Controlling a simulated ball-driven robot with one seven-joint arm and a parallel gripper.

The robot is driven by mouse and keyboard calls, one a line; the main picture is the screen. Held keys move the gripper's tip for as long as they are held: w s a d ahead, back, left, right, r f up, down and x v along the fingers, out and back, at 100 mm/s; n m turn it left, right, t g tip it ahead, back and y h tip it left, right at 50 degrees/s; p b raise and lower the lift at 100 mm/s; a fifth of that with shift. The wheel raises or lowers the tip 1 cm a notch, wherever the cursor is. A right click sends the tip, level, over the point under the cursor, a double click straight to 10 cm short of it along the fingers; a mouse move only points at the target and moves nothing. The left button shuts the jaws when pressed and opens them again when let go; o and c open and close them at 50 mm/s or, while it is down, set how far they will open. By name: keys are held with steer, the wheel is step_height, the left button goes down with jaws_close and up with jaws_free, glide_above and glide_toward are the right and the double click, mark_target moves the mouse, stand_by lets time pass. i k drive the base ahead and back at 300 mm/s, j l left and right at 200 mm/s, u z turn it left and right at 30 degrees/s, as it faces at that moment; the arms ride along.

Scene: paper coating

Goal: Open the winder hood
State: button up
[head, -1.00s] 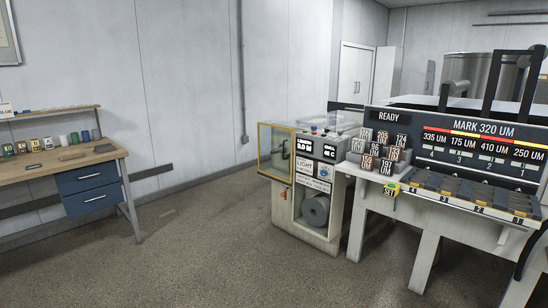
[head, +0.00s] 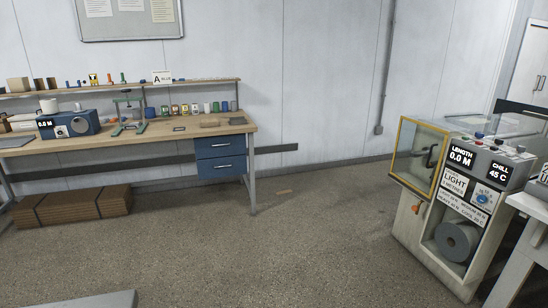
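The winder (head: 435,230) stands at the right, a pale cabinet with a grey roll (head: 457,241) in its lower opening. Its hood (head: 417,158) is a clear box with a yellow frame on the left front, and it looks closed. A dark handle (head: 431,156) shows at the hood's right side; I cannot tell whether it is on the pane or behind it. Displays on the winder read LENGTH 0.0 M and CHILL 45 C. My gripper is not in view.
A wooden workbench (head: 185,135) with blue drawers, small jars and a blue device (head: 68,124) stands along the back left wall. Brown stacked boards (head: 72,207) lie under it. A white table edge (head: 530,203) is right of the winder. The floor (head: 300,240) between bench and winder is clear.

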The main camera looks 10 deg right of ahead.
mark_target(429, 196)
steer(key=i+l+z, duration=0.1)
steer(key=i+l, duration=0.7)
steer(key=i, duration=0.25)
steer(key=i+l+z, duration=0.15)
steer(key=i+l, duration=0.25)
steer(key=i+l+z, duration=0.1)
steer(key=i+l, duration=0.2)
steer(key=i, duration=0.35)
